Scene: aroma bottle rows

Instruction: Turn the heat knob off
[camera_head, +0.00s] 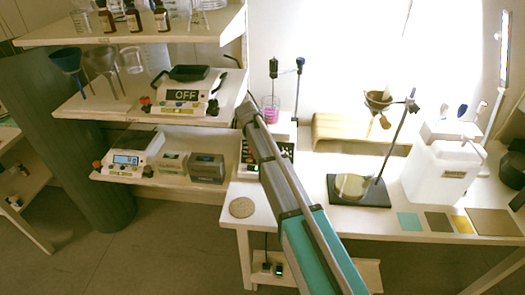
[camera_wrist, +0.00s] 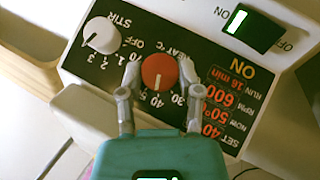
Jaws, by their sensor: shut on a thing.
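The red heat knob (camera_wrist: 160,70) sits on the black panel of a white stirring hotplate (camera_wrist: 112,90) in the wrist view. Its white mark points down in the picture, near the 40 on the printed scale. My gripper (camera_wrist: 160,76) has one finger on each side of the knob and is shut on it. The display (camera_wrist: 235,85) shows ON with orange set values. In the head view, my arm covers much of the hotplate (camera_head: 286,151), and the knob and fingertips are hidden there.
A white stir knob (camera_wrist: 101,36) and a green-lit switch (camera_wrist: 249,27) are beside the heat knob. A beaker of pink liquid (camera_head: 270,109) is above the hotplate. A stand with a black base (camera_head: 345,199) stands to the right; shelves with glassware are left.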

